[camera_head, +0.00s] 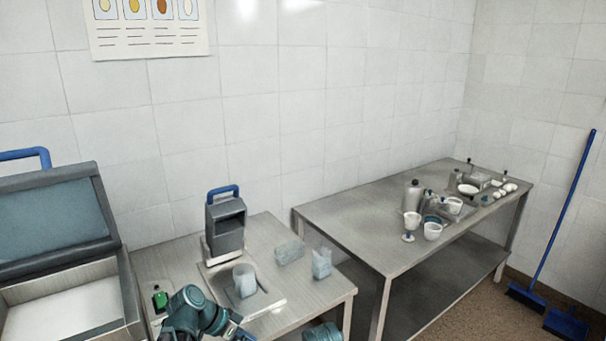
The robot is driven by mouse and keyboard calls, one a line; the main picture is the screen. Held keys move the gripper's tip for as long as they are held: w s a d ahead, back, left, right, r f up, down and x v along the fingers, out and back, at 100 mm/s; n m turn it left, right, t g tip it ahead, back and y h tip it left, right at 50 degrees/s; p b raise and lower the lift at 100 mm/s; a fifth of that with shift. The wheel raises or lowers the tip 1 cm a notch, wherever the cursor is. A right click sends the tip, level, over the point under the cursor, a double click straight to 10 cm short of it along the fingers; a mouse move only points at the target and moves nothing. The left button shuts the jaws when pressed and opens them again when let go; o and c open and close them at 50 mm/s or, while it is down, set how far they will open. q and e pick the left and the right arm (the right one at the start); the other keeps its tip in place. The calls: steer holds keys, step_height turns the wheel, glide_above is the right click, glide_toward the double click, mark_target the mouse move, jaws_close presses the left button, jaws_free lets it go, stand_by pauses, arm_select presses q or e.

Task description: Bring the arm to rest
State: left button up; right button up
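The teal links of my arm show at the bottom left of the head view. A dark end part (236,326), which seems to be my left gripper, is near the front edge of the small table, below the tray. It is small and partly cut off, so its fingers cannot be made out. Another teal part of mine shows at the bottom edge, right of it, but no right gripper is seen.
A pale basket (245,283) stands on a tray (268,305) before a grey device (225,230). Two more pale baskets (290,253) (321,265) stand right of it. A green bottle (160,299) and an open-lidded machine (55,215) are left. The right table (350,225) holds dishes.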

arm_select(q)
steer(key=s+d+f+n+g+y+b, duration=0.2)
steer(key=s+d+f+n+y+b, duration=0.2)
steer(key=s+f+y, duration=0.5)
steer(key=s+d+f+n, duration=0.1)
steer(key=s+d, duration=0.1)
steer(key=s, duration=0.2)
